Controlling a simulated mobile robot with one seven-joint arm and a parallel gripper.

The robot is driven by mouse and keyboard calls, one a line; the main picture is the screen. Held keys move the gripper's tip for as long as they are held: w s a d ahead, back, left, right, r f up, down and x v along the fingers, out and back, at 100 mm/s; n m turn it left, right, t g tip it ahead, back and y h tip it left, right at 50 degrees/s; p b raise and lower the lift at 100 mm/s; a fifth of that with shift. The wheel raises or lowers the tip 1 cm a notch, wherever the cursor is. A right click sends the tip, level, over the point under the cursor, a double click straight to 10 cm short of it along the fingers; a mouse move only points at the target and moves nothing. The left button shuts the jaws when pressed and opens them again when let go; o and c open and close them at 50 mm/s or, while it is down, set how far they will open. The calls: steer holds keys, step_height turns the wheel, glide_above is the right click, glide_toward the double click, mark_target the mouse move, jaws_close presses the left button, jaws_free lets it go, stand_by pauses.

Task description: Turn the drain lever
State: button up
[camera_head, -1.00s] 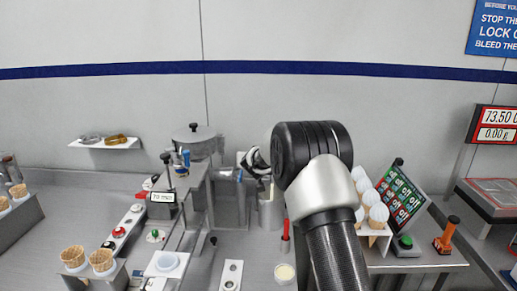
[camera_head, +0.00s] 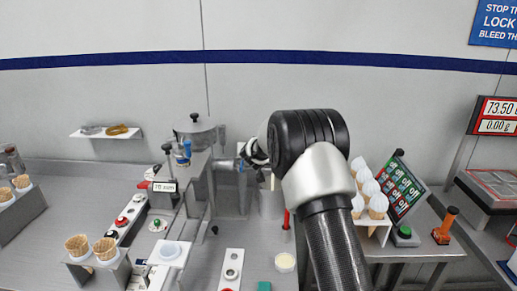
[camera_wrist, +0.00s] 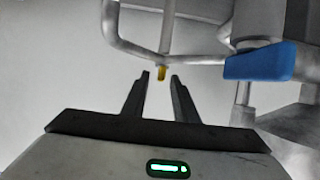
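A blue lever handle (camera_wrist: 258,65), which looks like the drain lever, sits on a grey metal fitting at the right of the wrist view. In the head view, a small blue part (camera_head: 241,166) shows at the end of the machine's horizontal pipe. My gripper (camera_wrist: 160,76) is open with nothing between its fingers. It is left of and slightly below the blue handle in the wrist view, not touching it. In the head view my gripper (camera_head: 250,153) is by the pipe end, partly hidden by my wrist.
A grey cylindrical container (camera_head: 270,199) stands below my gripper. A red-handled tool (camera_head: 286,222) and a cone stand (camera_head: 375,222) are to the right.

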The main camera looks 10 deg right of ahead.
steer(key=v, duration=1.7)
steer(key=shift+b, duration=0.4)
steer(key=shift+s+r, duration=0.1)
steer(key=shift+s, duration=0.05)
steer(key=s+a+r+n+g+y+p, duration=0.1)
steer(key=s+r+y, duration=0.1)
steer(key=s+r, duration=0.4)
steer(key=s+a+r+n+g+y+p, duration=0.15)
steer(key=s+r, duration=0.25)
steer(key=s, duration=0.4)
steer(key=s+d+f+g+p, duration=0.1)
steer(key=s+d+g, duration=0.1)
steer(key=s, duration=1.1)
steer(key=s+d+f+g+h+p, duration=0.1)
steer(key=s+d+g+p, duration=0.1)
steer(key=s, duration=1.2)
steer(key=d+g, duration=0.1)
steer(key=d, duration=0.1)
steer(key=shift+s+d+f, duration=0.2)
steer(key=shift+d, duration=0.1)
steer(key=shift+m, duration=0.25)
